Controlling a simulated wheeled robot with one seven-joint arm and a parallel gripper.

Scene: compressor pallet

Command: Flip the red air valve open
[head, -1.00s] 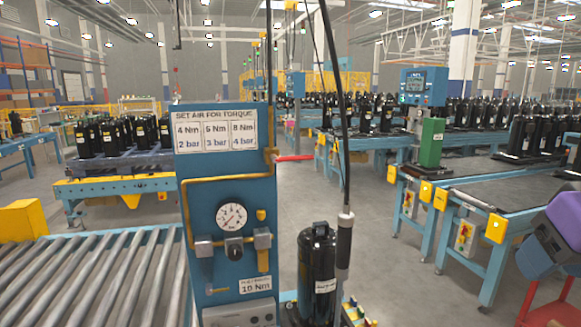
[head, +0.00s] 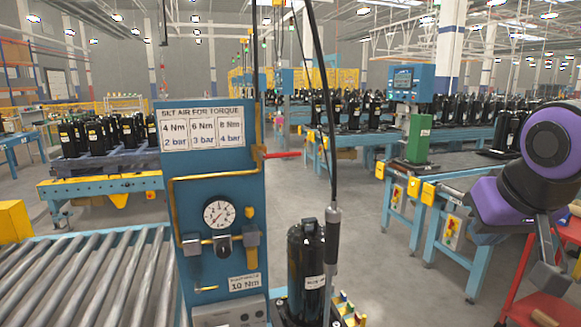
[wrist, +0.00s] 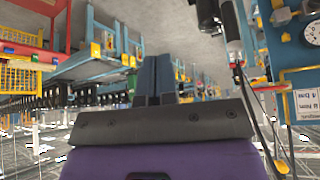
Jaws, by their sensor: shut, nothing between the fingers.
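The red air valve handle (head: 282,155) sticks out level to the right from the upper right edge of the blue panel (head: 222,285), on a brass pipe. My gripper (head: 548,280) is at the far right of the head view, well right of the valve and apart from it. In the wrist view its two dark fingers (wrist: 154,75) are together with nothing held.
A black compressor (head: 306,265) and a hanging tool (head: 332,235) on a cable stand just right of the panel. A roller conveyor (head: 90,275) is at the left. A green block (head: 418,140) sits on a blue bench. Grey floor is free between panel and bench.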

